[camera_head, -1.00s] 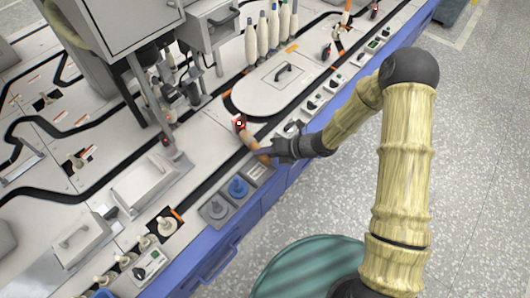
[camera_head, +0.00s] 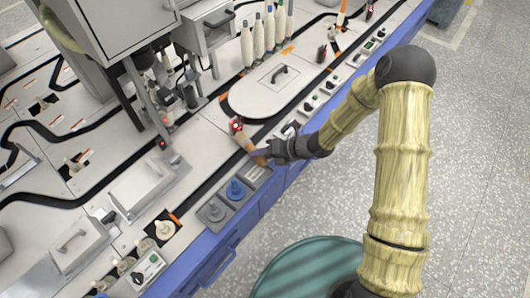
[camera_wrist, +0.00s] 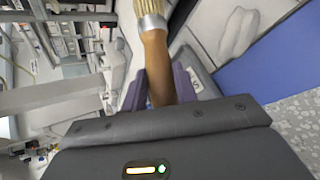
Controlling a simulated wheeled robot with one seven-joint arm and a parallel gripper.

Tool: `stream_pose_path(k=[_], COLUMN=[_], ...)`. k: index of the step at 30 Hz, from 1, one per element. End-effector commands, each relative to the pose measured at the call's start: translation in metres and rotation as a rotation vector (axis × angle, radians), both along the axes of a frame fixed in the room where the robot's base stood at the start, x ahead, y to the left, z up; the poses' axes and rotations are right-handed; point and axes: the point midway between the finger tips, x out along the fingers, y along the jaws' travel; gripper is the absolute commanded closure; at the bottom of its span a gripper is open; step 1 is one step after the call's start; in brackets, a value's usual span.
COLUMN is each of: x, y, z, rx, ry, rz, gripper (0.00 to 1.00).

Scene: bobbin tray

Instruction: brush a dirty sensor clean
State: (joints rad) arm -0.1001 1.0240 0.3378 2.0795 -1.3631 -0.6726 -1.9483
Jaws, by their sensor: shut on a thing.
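My gripper (camera_head: 266,152) is shut on the wooden handle of a brush (camera_head: 246,144), over the front part of the machine top. In the wrist view the brush (camera_wrist: 157,65) runs between the two fingers (camera_wrist: 160,90), with a metal ferrule and pale bristles at its far end. A small red and dark sensor (camera_head: 236,126) with a white spot on its face sits by the black track, at the brush's bristle end. The bristles are close to it; I cannot tell whether they touch. The sensor cannot be made out in the wrist view.
Grey and blue knobs (camera_head: 236,189) stand on the front edge near my gripper. A white lid with a handle (camera_head: 279,73) lies behind. Several bobbins (camera_head: 265,37) stand at the back. A tall machine housing (camera_head: 115,35) rises at the left.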

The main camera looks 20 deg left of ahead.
Motion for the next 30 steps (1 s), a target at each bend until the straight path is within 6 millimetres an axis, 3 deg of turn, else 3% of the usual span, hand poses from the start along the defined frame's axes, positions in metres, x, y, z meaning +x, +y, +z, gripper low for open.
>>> stream_pose_path(k=[8, 19, 30], x=[0.001, 0.020, 0.020], y=[-0.001, -0.009, -0.008], z=[-0.001, -0.008, -0.009], rx=[-0.002, -0.004, -0.003], ry=[0.002, 0.001, 0.002], rz=[-0.001, -0.002, -0.002], gripper=[0.98, 0.98, 0.98])
